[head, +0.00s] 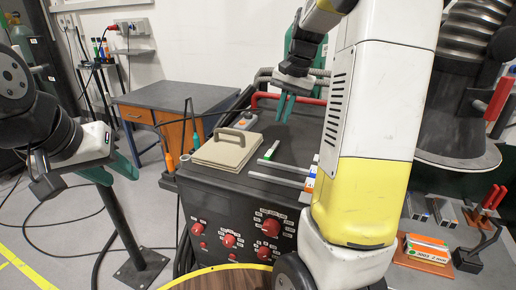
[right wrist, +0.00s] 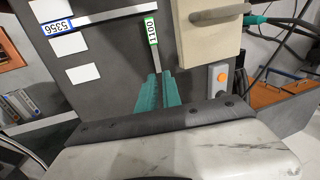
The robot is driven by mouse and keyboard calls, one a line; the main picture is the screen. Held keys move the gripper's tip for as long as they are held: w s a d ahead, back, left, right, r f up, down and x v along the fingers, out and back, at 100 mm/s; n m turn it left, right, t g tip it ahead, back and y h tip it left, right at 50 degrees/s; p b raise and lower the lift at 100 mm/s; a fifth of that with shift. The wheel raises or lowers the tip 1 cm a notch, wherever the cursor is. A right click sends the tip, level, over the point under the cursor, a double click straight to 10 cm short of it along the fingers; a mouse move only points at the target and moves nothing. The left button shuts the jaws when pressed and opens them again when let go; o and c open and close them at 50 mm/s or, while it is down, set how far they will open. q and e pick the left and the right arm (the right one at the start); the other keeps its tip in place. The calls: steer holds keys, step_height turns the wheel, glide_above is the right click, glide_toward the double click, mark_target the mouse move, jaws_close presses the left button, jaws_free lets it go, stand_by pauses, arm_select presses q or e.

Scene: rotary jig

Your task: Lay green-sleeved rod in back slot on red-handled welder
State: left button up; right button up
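The green-sleeved rod (head: 269,154) lies on the dark top of the red-handled welder (head: 215,185). In the right wrist view its sleeve (right wrist: 151,30) reads 1100, and its bare grey end runs toward my right fingertips. My right gripper (head: 286,106) hangs above the welder top behind the rod, its green fingers slightly apart. In the right wrist view the fingers (right wrist: 157,92) overlap the line of the rod; I see no clear grip. My left gripper (head: 116,170) is open and empty, away at the left. I cannot make out the back slot.
A beige pad with a handle (head: 225,149) lies left of the rod. A blue-sleeved rod marked 5356 (right wrist: 57,27) lies crosswise near white plates (right wrist: 75,73). A button box (right wrist: 218,80) stands beside the pad. My right arm hides part of the welder's right side.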

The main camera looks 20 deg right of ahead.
mark_target(278, 142)
steer(key=shift+m, duration=0.3)
steer(key=x, duration=0.3)
steer(key=d+x, duration=0.1)
steer(key=x, duration=0.4)
steer(key=shift+w+d+f, duration=0.15)
steer(key=shift+w+f, duration=0.3)
jaws_close()
steer(key=shift+r, duration=0.1)
